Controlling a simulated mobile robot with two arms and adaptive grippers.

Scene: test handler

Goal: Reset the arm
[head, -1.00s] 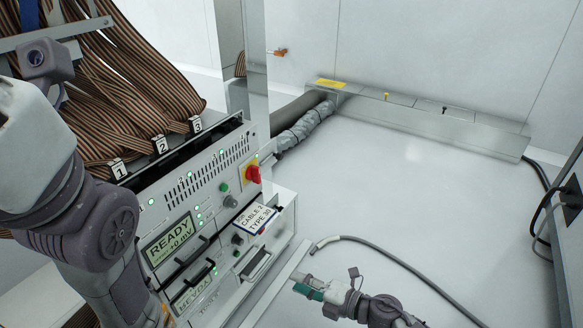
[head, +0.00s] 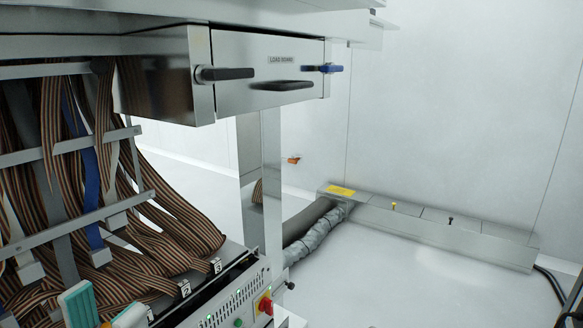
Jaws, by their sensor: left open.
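My left gripper (head: 103,308) shows only its two teal-padded fingertips at the lower left edge. The rest of my left arm is out of view. My right gripper is not in view.
A metal drawer (head: 235,88) with dark handles hangs at upper left. The tester panel (head: 238,300) with a red knob (head: 265,304) is cut off below. A low metal ledge (head: 440,235) runs along the back wall.

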